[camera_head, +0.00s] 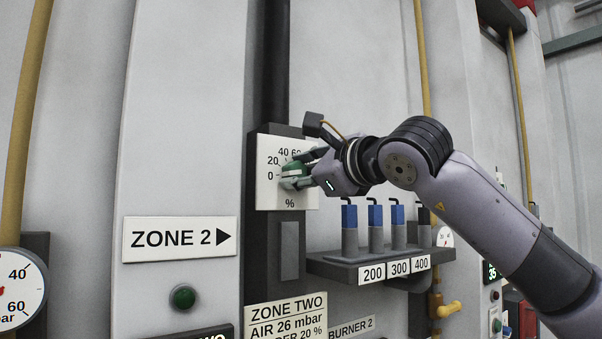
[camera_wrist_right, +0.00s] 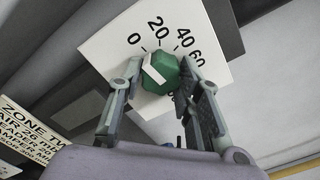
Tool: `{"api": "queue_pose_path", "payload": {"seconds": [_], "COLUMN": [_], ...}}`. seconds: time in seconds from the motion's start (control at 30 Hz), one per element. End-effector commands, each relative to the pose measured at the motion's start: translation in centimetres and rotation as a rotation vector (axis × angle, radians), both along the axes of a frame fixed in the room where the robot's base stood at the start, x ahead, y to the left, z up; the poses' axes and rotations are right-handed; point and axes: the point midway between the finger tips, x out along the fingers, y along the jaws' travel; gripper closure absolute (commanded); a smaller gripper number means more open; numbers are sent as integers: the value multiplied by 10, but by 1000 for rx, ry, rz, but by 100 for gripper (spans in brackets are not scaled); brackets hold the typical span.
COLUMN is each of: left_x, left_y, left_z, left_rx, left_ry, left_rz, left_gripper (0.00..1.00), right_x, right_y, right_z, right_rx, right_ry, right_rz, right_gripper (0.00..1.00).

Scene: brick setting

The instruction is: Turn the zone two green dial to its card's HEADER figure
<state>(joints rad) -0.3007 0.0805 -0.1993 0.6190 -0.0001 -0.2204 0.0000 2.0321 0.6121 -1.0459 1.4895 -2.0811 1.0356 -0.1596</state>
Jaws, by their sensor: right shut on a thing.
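The green dial (camera_head: 294,168) sits on a white scale plate (camera_head: 268,192) marked 0, 20, 40, 60 and %. My right gripper (camera_head: 296,170) is shut on the dial, with one finger on each side in the right wrist view (camera_wrist_right: 160,98). A white mark on the dial (camera_wrist_right: 160,73) lies on its upper left, toward the 0 and 20 end; its exact reading is unclear. The ZONE TWO card (camera_head: 287,318) below reads AIR 26 mbar and a partly cut-off line ending DER 20 %. My left gripper is not in view.
A shelf (camera_head: 350,272) labelled 200, 300, 400 holds blue-topped pegs (camera_head: 375,216) below my right wrist. A ZONE 2 arrow sign (camera_head: 180,239) and a green button (camera_head: 183,297) are at left. A round gauge (camera_head: 18,289) is at the far left edge.

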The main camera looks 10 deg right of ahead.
Motion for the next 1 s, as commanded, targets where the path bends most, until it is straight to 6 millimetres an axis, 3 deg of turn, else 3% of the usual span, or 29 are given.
{"api": "queue_pose_path", "payload": {"seconds": [0.37, 1.0], "left_x": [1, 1], "left_y": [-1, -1], "left_z": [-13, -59], "left_rx": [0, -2], "left_ry": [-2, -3], "left_rz": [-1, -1], "left_gripper": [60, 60], "right_x": [0, -1], "right_y": [1, 2], "right_z": [-4, -3], "right_rx": [71, 503], "right_ry": [31, 208], "right_rz": [1, 1], "right_gripper": [96, 96]}}
